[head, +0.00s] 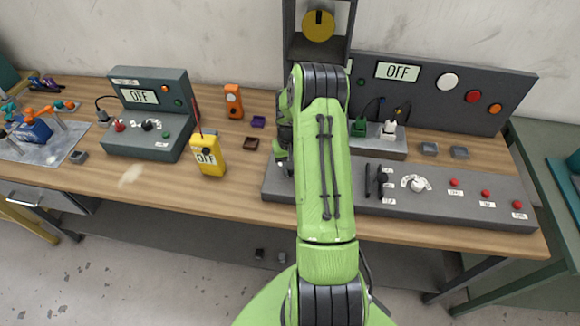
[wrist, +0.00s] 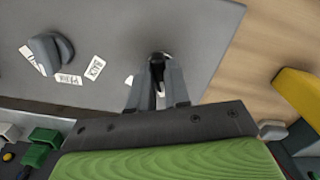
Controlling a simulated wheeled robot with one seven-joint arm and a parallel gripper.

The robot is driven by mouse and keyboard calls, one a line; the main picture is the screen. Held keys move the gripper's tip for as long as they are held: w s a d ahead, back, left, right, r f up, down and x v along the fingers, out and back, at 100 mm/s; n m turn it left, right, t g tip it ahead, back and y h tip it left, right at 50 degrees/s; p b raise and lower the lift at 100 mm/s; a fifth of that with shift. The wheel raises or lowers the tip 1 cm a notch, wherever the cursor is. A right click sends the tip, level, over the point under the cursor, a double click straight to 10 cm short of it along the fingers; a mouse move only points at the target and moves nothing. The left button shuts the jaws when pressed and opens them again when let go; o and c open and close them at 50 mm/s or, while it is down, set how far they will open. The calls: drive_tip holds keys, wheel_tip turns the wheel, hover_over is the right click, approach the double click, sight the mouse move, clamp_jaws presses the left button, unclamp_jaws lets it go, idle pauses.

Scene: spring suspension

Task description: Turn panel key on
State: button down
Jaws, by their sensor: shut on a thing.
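In the wrist view my gripper (wrist: 157,82) is shut on a small dark piece, which looks like the panel key (wrist: 157,62), standing up from the grey control panel (wrist: 195,25). The fingers hide most of the key, so its turn angle is unclear. In the head view the grey panel (head: 465,213) lies along the front of the bench, and my arm covers the key and most of the gripper. The upright board (head: 435,88) behind it has a display (head: 397,71) reading OFF.
A grey knob (wrist: 48,52) with white labels stands beside the gripper. Several red buttons and a white dial (head: 416,184) sit on the panel's right part. A yellow meter (head: 208,157) and a grey box (head: 150,110) reading OFF stand to the left.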

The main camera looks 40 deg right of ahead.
drive_tip(key=m+b, duration=0.2)
drive_tip(key=m, duration=0.3)
drive_tip(key=shift+w+b, duration=0.1)
drive_tip(key=shift+b, duration=0.3)
drive_tip(key=m+b, duration=0.1)
drive_tip(key=m, duration=0.4)
drive_tip(key=shift+b, duration=0.35)
drive_tip(key=shift+r, duration=0.1)
drive_tip(key=c, duration=1.1)
unclamp_jaws()
drive_tip(key=shift+a, duration=0.1)
wheel_tip(320, 180, up, 16)
drive_tip(key=shift+f+p, duration=0.15)
drive_tip(key=shift+p, duration=0.4)
